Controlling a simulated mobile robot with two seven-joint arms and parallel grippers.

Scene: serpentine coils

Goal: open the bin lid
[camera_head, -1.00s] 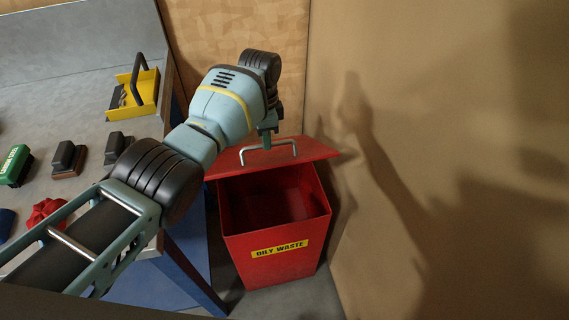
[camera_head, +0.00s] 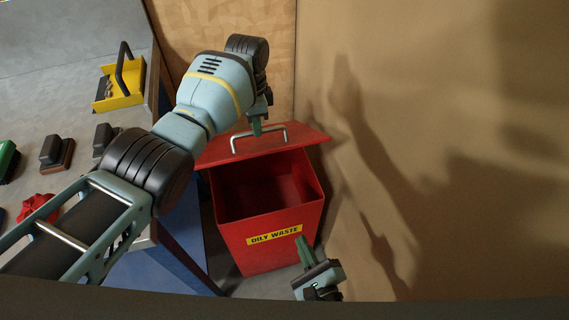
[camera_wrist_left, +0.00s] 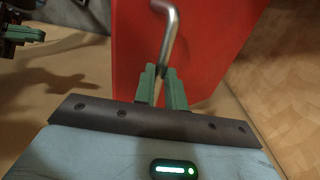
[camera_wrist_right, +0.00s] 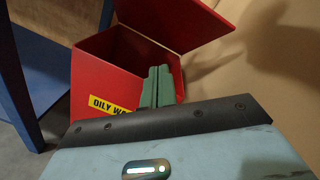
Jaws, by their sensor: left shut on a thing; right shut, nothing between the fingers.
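The red bin (camera_head: 272,260) with an "OILY WASTE" label stands on the floor, and its inside shows. Its red lid (camera_head: 308,137) is raised and tilted at the back. My left gripper (camera_head: 257,128) is shut on the lid's metal handle (camera_head: 284,133); in the left wrist view its fingers (camera_wrist_left: 161,78) close around one end of the handle (camera_wrist_left: 170,28). My right gripper (camera_head: 303,243) is shut and empty in front of the bin; its fingers (camera_wrist_right: 159,82) also show in the right wrist view, with the open bin (camera_wrist_right: 95,75) and lid (camera_wrist_right: 180,22) beyond.
A workbench (camera_head: 60,95) stands left of the bin, with a yellow tool carrier (camera_head: 122,97), dark brushes (camera_head: 57,152) and a red item (camera_head: 38,207) on it. A tan wall (camera_head: 420,120) is close on the right. My left arm spans the bench's right side.

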